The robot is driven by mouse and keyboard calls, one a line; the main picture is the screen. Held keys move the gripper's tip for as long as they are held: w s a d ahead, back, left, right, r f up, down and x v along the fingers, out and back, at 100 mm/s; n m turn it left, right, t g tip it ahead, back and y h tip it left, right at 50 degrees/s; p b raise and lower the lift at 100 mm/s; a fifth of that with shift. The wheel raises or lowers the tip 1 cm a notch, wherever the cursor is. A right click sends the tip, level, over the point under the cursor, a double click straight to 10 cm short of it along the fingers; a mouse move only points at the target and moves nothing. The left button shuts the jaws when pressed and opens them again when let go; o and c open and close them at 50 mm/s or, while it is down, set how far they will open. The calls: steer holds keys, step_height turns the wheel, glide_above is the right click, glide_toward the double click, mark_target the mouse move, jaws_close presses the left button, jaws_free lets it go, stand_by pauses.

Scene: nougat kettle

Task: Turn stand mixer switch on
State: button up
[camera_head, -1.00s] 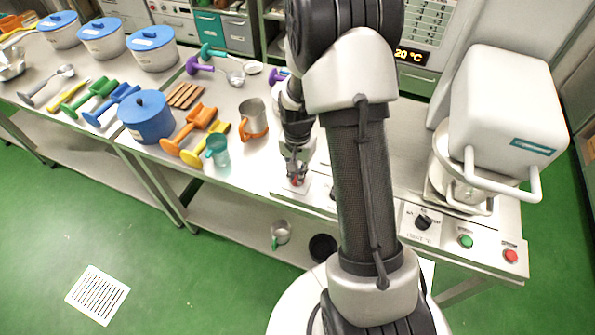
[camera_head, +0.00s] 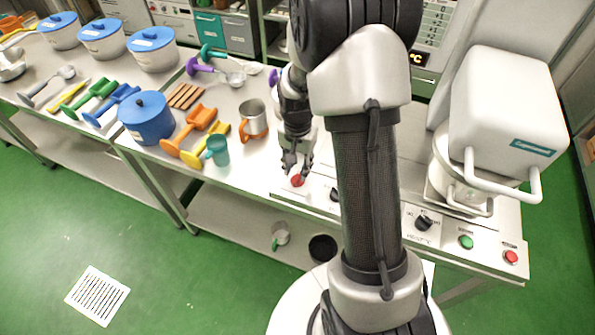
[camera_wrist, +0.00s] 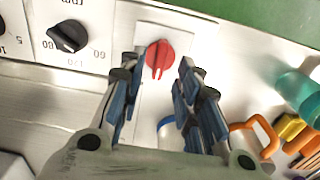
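A red rotary knob (camera_wrist: 160,58) with a grip ridge sits on a white plate at the panel's end. It also shows in the head view (camera_head: 297,180), just in front of my gripper's fingertips. My gripper (camera_wrist: 158,76) is open and empty, its two blue-padded fingers apart on either side of the knob's near side. In the head view my gripper (camera_head: 296,168) points down at the panel's left end. I cannot tell whether the fingers touch the knob. A large white machine (camera_head: 508,110) with a handle stands at the right.
A black dial (camera_wrist: 69,36) lies beside the knob. Another black knob (camera_head: 424,222), a green button (camera_head: 466,242) and a red button (camera_head: 511,257) are further right. An orange-handled jug (camera_head: 252,120) and a teal cup (camera_head: 217,151) stand left of my gripper.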

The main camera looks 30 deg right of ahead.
step_height(320, 180, up, 9)
steer(key=shift+f, duration=0.2)
stand_by(0.5)
step_height(320, 180, up, 6)
steer(key=n, duration=0.2)
glide_above(297, 176)
steer(key=s+a, duration=0.2)
steer(key=a, duration=0.1)
steer(key=s+a+r+n+t, duration=0.35)
steer(key=s+a+r, duration=0.25)
steer(key=s+r, duration=0.25)
steer(key=s+a+r+n+t, duration=0.1)
steer(key=s+a+n, duration=0.2)
steer(key=s, duration=0.6)
steer(key=shift+s+a+r+n, duration=0.15)
steer(key=shift+s+a+n, duration=0.1)
steer(key=shift+n, duration=0.8)
steer(key=shift+d, duration=0.1)
